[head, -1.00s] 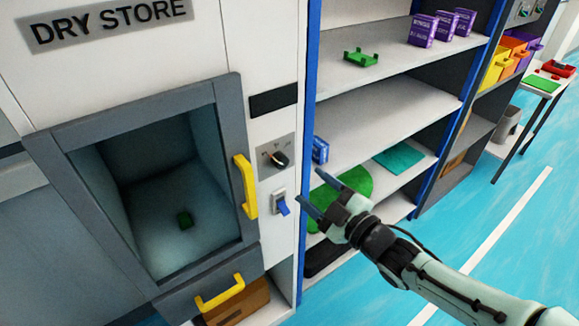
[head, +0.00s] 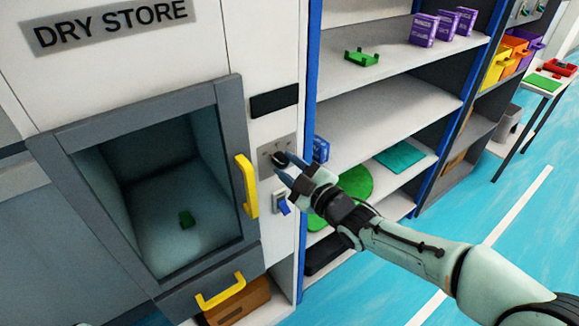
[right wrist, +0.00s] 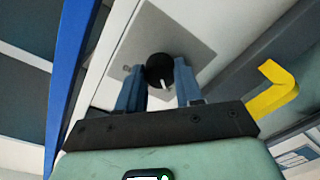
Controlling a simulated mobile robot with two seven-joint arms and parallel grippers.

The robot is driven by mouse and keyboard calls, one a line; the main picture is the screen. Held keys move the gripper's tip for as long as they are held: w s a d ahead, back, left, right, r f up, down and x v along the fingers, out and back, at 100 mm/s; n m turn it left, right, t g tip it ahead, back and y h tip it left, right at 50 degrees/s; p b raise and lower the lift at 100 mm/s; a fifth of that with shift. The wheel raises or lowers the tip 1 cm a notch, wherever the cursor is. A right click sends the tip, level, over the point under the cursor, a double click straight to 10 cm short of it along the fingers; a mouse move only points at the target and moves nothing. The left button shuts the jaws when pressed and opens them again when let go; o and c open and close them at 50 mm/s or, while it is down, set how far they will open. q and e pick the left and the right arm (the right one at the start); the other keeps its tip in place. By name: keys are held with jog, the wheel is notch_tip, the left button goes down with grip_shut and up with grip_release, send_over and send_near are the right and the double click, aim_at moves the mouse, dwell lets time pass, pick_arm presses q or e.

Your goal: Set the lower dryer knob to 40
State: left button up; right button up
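The dryer knob (head: 280,158) is a black round knob on a grey plate (head: 265,149) beside the dry store window. My right gripper (head: 283,164) is at the knob, coming from the right and partly covering it. In the right wrist view the knob (right wrist: 159,70) with its short white pointer mark shows between the tips of the two blue fingers (right wrist: 158,78). The fingers are apart, one on each side of the knob; I cannot tell whether either touches it. The scale marks are too small to read. My left gripper is not in view.
A blue rocker switch (head: 282,203) sits just below the knob plate. A yellow door handle (head: 247,186) stands out to the left, and a dark display (head: 274,101) is above. Blue-edged shelves (head: 375,112) are close on the right.

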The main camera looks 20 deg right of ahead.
jog(key=shift+c, duration=1)
jog(key=shift+m, duration=0.3)
jog(key=m+b, duration=0.2)
jog(key=m, duration=0.1)
jog(key=shift+f, duration=0.15)
jog(key=m+b, duration=0.1)
jog(key=m, duration=0.5)
jog(key=shift+a+b, duration=0.15)
jog(key=shift+b, duration=0.15)
jog(key=shift+m, duration=0.3)
jog(key=o, duration=1)
jog(key=shift+s, duration=0.1)
jog(key=shift+o, duration=0.2)
